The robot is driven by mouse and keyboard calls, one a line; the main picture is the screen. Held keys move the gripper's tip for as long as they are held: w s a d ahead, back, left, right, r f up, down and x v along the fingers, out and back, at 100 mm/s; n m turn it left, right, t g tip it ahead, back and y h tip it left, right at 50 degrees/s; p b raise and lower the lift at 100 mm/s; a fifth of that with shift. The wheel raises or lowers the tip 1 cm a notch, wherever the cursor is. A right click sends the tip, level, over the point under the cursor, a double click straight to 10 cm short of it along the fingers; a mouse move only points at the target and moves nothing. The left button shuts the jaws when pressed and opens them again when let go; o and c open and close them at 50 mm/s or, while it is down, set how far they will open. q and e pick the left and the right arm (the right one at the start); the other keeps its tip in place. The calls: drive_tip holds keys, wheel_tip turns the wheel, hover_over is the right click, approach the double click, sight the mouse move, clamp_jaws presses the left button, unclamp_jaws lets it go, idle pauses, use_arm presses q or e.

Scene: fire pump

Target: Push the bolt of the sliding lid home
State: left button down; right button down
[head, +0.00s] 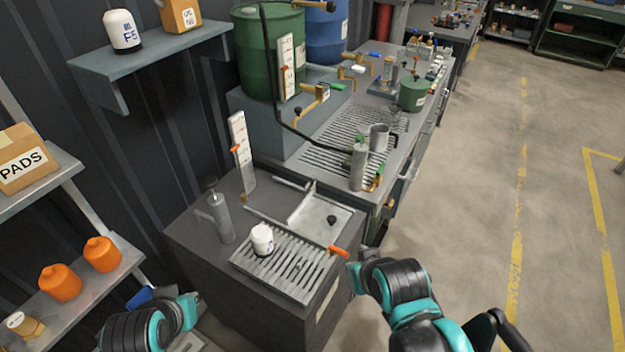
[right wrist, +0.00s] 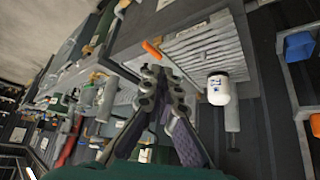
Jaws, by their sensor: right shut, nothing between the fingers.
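The sliding lid (head: 318,214) is a pale grey panel with a black knob, set in the top of the dark cabinet. A thin grey rod, seemingly the bolt, runs along the lid's near side and ends in an orange grip (head: 339,251) at the cabinet's right edge. My right gripper (head: 354,275) is shut and empty, close beside the orange grip. In the right wrist view the orange grip (right wrist: 152,48) lies just beyond my fingertips (right wrist: 154,72); contact cannot be told. My left gripper (head: 192,303) is low at the left, away from the lid; its fingers are unclear.
A white filter (head: 262,239) stands on the slotted grate (head: 285,265) near the lid. A grey pump cylinder (head: 221,218) stands behind it. A bench with drums and a metal jug (head: 380,137) lies beyond. Shelves stand left; the floor at right is clear.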

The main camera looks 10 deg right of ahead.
drive_tip(key=w+r+m+h, duration=0.1)
drive_tip(key=w+r, duration=0.2)
drive_tip(key=w, duration=0.7)
drive_tip(key=w+r, duration=0.3)
drive_tip(key=w, duration=0.8)
drive_tip(key=w+f+m+p, duration=0.1)
drive_tip(key=w+f, duration=0.4)
drive_tip(key=w, duration=0.6)
drive_tip(key=w+f+m+t+h, duration=0.1)
drive_tip(key=w+f, duration=0.4)
drive_tip(key=w, duration=0.6)
drive_tip(key=shift+w+p, duration=0.3)
drive_tip(key=shift+p, duration=0.1)
drive_tip(key=shift+d+f, duration=0.1)
drive_tip(key=shift+d, duration=0.05)
